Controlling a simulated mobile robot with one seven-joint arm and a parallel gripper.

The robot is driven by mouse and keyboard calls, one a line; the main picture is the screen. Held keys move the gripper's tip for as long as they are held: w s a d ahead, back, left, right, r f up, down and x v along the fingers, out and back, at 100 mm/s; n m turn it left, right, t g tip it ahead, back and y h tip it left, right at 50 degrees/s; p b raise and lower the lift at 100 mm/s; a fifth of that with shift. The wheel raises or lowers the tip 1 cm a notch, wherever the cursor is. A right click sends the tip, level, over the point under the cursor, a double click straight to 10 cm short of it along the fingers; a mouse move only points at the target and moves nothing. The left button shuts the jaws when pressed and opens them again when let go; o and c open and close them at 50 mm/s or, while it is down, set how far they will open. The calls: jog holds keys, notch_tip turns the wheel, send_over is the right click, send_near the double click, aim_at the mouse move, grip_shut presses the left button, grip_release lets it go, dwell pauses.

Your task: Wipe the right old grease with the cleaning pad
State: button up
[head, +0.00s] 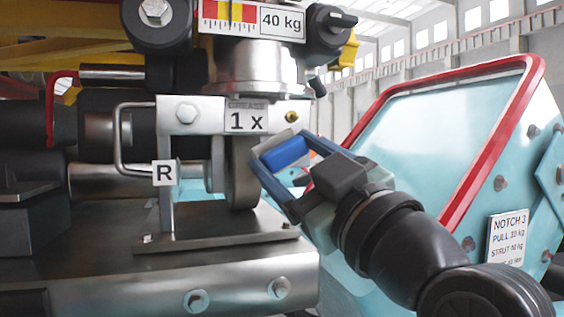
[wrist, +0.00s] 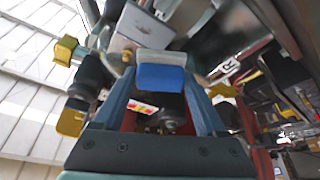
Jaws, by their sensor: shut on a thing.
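The cleaning pad (head: 285,153) has a blue body and a light grey face. My gripper (head: 276,151) is shut on it, with one blue finger on each side. In the wrist view the pad (wrist: 160,77) sits between the fingertips (wrist: 160,70), grey face away from the palm. In the head view the pad is just right of a metal wheel (head: 242,172) under a plate marked "GREASE 1 X" (head: 246,117). I cannot tell whether it touches the wheel. I can make out no old grease in either view; the pad and fingers may hide it.
A bracket with a handle and an "R" label (head: 164,173) stands left of the wheel. A brass fitting (head: 291,117) is above the pad. A "40 kg" gauge (head: 254,20) is overhead. A teal, red-edged car body (head: 440,130) stands close on the right.

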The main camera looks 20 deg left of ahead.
jog(key=shift+s+d, duration=0.4)
jog(key=shift+s, duration=0.25)
jog(key=shift+s+d+b, duration=0.2)
jog(key=shift+s+d, duration=0.25)
jog(key=shift+s, duration=0.2)
jog(key=shift+s+d+b, duration=0.2)
jog(key=shift+s+d, duration=0.2)
jog(key=shift+s, duration=0.2)
